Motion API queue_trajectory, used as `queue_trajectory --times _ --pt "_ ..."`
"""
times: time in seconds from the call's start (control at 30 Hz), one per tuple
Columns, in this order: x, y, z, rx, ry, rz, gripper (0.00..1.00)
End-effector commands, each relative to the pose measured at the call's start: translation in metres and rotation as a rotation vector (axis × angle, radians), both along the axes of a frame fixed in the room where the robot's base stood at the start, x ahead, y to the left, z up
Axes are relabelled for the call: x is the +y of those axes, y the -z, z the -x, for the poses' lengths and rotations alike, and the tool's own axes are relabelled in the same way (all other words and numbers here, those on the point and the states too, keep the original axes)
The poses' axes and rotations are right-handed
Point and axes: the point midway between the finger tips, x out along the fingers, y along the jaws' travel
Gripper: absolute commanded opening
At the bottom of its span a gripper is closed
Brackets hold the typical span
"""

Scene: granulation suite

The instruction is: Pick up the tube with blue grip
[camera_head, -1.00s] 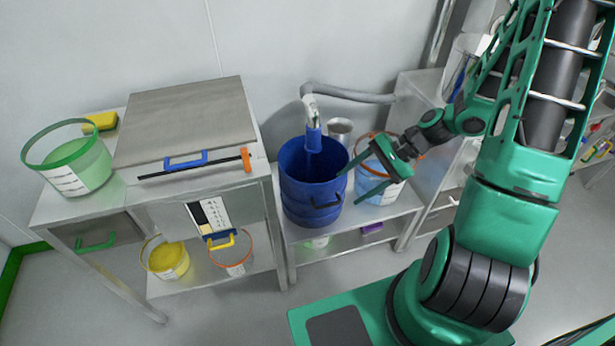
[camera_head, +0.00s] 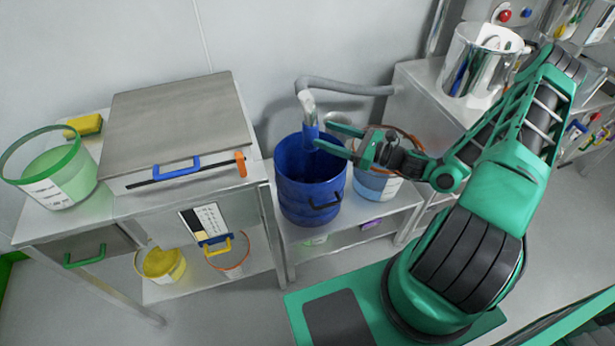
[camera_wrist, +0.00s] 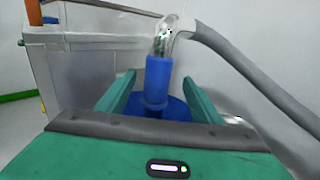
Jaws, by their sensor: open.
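The tube with the blue grip (camera_head: 310,132) stands upright in the dark blue bucket (camera_head: 309,190). Its clear bend and grey hose (camera_head: 345,86) lead off to the right behind the bucket. My gripper (camera_head: 325,137) is open, to the right of the blue grip and above the bucket rim. In the wrist view the blue grip (camera_wrist: 158,80) stands upright ahead, between the two green fingers in the picture. No finger is seen closed on it. The lower end of the tube is hidden in the bucket.
A bucket with a blue content (camera_head: 373,183) and orange rim stands right of the blue one, under my arm. A steel-lidded cabinet (camera_head: 175,120) stands left, with a green-rimmed bucket (camera_head: 55,190) on its left. A large metal vessel (camera_head: 480,62) stands at the upper right.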

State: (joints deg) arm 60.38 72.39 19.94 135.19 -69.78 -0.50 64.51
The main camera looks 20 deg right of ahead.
Motion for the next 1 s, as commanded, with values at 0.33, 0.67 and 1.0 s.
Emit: queue_trajectory --times 0.33,0.67,1.0 --pt "0.039 0.000 -0.033 -0.001 -0.010 -0.002 0.60" --pt "0.055 0.001 -0.047 -0.001 -0.012 -0.001 0.60" --pt "0.080 0.003 -0.074 -0.001 -0.010 0.001 0.60"
